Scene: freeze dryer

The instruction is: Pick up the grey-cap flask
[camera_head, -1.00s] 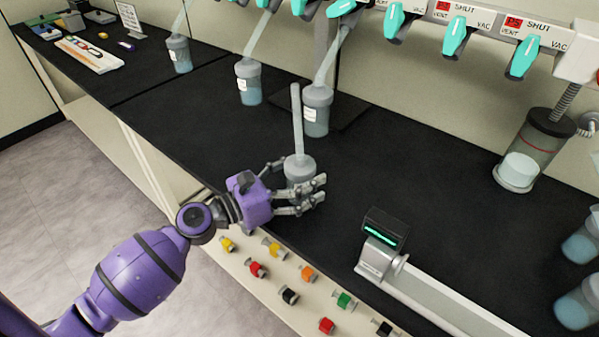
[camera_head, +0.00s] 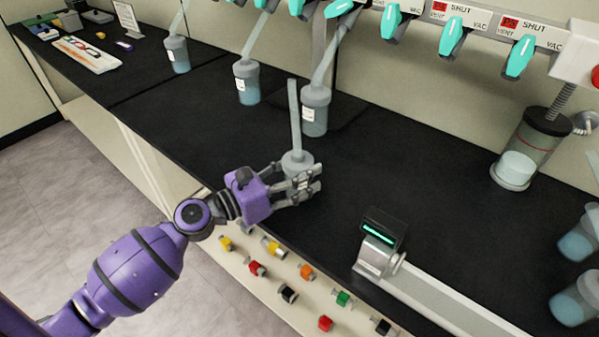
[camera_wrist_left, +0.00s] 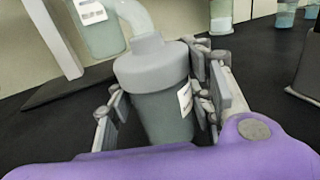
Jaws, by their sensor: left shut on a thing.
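The grey-cap flask (camera_head: 297,160) stands upright near the front edge of the black bench, with a pale tube rising from its cap. In the left wrist view the flask (camera_wrist_left: 160,95) shows a grey cap, a darker body and a white label, and it sits between the fingers. My left gripper (camera_head: 296,187) is shut on the flask's body from the front left. In the head view the fingers hide the lower part of the flask, and I cannot tell whether its base touches the bench. My right gripper is not in view.
Behind stand other capped flasks (camera_head: 315,110), (camera_head: 247,82) with tubes leading to a rail of teal valves (camera_head: 453,36). A cylindrical vessel (camera_head: 530,150) stands at the right. A silver device with a green display (camera_head: 380,240) is at the front right. The bench middle is clear.

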